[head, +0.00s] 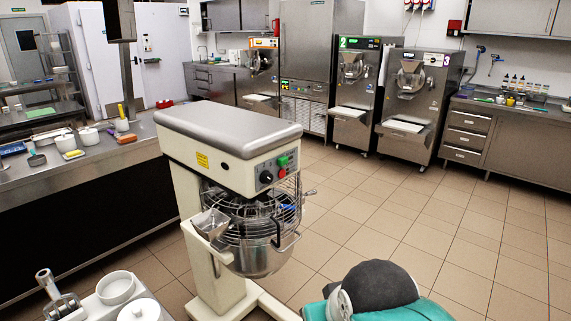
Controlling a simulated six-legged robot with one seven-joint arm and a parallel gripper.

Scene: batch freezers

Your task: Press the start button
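A planetary mixer (205,125) with a cream body and grey top stands in the near middle. Its front panel carries a green button (282,160), a red button (282,172) and dark knobs (266,177). A metal bowl (262,257) under a wire guard (255,208) hangs below. Three batch freezers stand at the back: one with an orange label (264,43), one marked 2 (354,85) and one marked 3 (413,95). Their buttons are too small to tell apart. Which button is the start button is not clear. My gripper is not in view.
A steel counter (110,150) with small containers runs along the left. White bowls (115,287) and a metal tool (50,285) sit at the lower left. A drawer counter (510,135) stands at the right. Tiled floor (400,210) lies open between the mixer and freezers.

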